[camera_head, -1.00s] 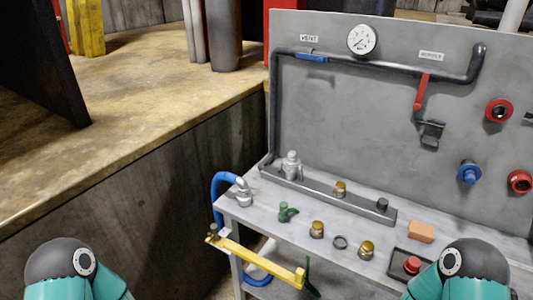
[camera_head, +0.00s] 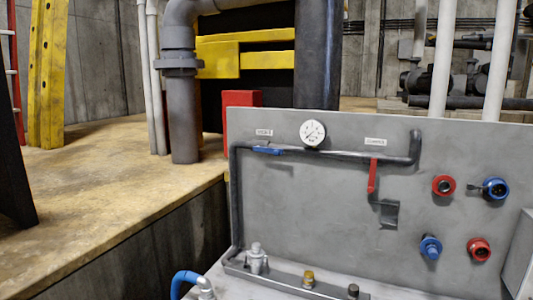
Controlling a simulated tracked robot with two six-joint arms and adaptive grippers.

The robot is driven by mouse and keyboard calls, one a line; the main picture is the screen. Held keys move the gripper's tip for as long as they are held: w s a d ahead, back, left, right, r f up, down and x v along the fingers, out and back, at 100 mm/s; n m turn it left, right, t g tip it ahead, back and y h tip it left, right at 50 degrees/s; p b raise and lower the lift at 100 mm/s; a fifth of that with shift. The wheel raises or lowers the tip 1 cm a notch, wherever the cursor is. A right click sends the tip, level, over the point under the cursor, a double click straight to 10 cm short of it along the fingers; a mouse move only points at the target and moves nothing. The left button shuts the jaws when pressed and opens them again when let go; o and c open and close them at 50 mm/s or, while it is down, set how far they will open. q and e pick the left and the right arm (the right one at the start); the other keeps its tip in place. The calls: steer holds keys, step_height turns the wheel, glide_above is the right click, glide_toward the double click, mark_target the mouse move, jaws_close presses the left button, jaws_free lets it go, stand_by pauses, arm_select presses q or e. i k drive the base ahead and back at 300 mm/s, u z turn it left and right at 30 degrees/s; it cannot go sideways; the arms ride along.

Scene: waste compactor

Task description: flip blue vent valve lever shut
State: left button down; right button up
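The blue vent valve lever (camera_head: 267,150) sits on the dark pipe (camera_head: 340,155) at the upper left of the grey panel (camera_head: 310,195). The lever lies about in line with the pipe, under a small white label (camera_head: 264,133) too small to read now. A red lever (camera_head: 372,176) hangs down from the same pipe farther right. A round white gauge (camera_head: 312,133) stands between them. Neither of my grippers shows in the head view now, so their state is hidden.
Red and blue round fittings (camera_head: 430,247) are on the panel's right side. Brass and dark fittings (camera_head: 308,279) stand on the bench at the bottom. A concrete ledge (camera_head: 120,190) runs along the left. A blue hose (camera_head: 184,280) curves at the bench's left end.

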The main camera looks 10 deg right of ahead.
mark_target(275, 152)
steer(key=u, duration=1.2)
steer(key=k, duration=0.75)
steer(key=z, duration=0.55)
steer(key=i, duration=1.2)
steer(key=z, duration=0.1)
